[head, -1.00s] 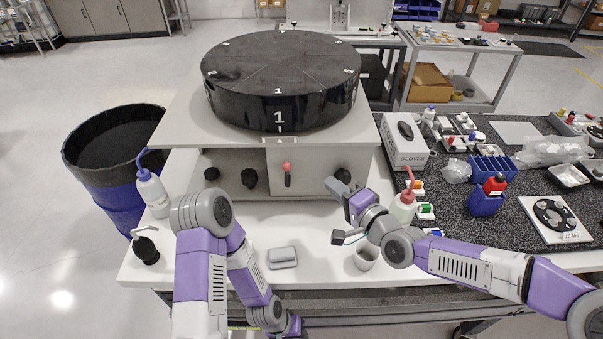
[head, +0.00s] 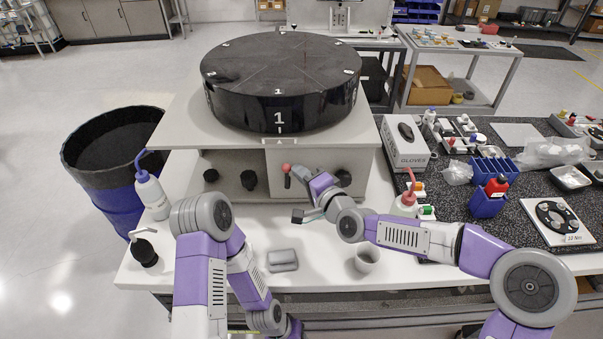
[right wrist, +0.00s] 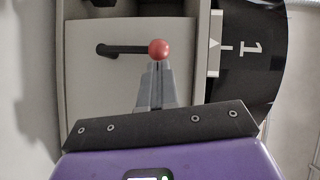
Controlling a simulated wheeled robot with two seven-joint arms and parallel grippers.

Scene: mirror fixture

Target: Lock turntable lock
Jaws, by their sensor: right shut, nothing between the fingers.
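The black round turntable (head: 280,88) sits on a white platform, with a "1" on its front; its edge also shows in the right wrist view (right wrist: 262,50). Below it, on the front panel, is the lock lever, a black handle with a red knob (head: 286,168). In the right wrist view the red knob (right wrist: 158,49) is at the end of the black lever nearer the turntable. My right gripper (head: 298,174) is shut and empty, its fingertips (right wrist: 157,68) at the red knob. Whether they touch it I cannot tell. My left gripper is out of view.
Black knobs (head: 248,180) line the shelf under the platform. A white squeeze bottle (head: 151,194), a grey block (head: 282,260) and a white cup (head: 367,259) stand on the white bench. A red-tipped bottle (head: 406,202) and a gloves box (head: 404,148) are at right.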

